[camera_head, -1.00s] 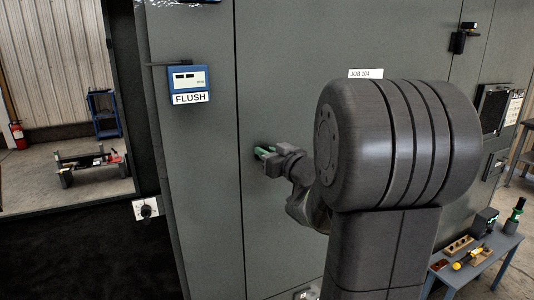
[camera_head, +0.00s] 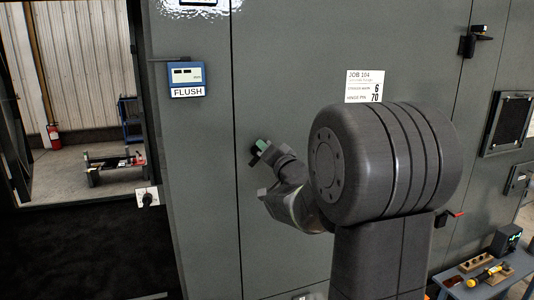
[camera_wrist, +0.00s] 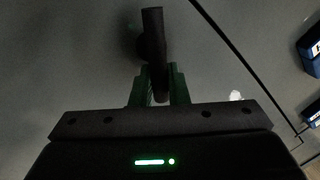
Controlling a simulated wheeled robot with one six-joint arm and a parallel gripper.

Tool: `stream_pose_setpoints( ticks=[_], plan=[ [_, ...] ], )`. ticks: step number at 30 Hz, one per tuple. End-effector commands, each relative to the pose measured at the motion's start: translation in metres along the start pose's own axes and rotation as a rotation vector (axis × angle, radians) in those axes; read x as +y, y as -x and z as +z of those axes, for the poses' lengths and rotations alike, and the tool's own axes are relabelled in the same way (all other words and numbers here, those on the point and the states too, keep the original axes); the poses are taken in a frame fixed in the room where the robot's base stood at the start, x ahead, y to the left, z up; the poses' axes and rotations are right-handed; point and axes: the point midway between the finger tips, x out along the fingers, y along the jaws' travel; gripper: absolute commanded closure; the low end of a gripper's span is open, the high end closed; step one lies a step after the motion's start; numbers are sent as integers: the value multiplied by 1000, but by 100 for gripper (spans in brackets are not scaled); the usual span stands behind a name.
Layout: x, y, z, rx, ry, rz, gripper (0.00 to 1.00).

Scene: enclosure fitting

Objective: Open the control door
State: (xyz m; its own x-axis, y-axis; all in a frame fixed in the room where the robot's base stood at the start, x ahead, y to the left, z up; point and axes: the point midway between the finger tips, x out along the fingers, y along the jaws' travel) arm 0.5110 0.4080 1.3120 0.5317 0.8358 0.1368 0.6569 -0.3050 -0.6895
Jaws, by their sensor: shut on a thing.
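A large grey door panel (camera_head: 290,60) fills the middle of the head view, with a vertical seam at its left side. A dark handle (camera_wrist: 152,38) stands out from the grey surface in the wrist view. My gripper (camera_wrist: 160,84) has its green fingers on either side of the handle's lower part and is shut on it. In the head view my gripper (camera_head: 261,148) is tilted at the panel, just right of the seam. The handle's base is partly hidden, and my arm covers much of the panel. No gap shows at the seam.
A blue display (camera_head: 187,75) labelled FLUSH is on the grey panel left of the seam. A white JOB 104 card (camera_head: 364,84) is on the door panel. A blue-grey table (camera_head: 470,290) with small items stands at lower right. A dark opening lies at left.

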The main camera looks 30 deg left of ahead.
Motion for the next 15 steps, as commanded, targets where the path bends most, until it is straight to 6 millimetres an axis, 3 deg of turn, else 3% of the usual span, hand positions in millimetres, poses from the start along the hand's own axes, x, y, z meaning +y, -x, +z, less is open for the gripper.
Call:
stream_pose_setpoints(
  ticks=[15],
  plan=[
    [11, 2, 6, 92, -459, -3, 100]
  ],
)
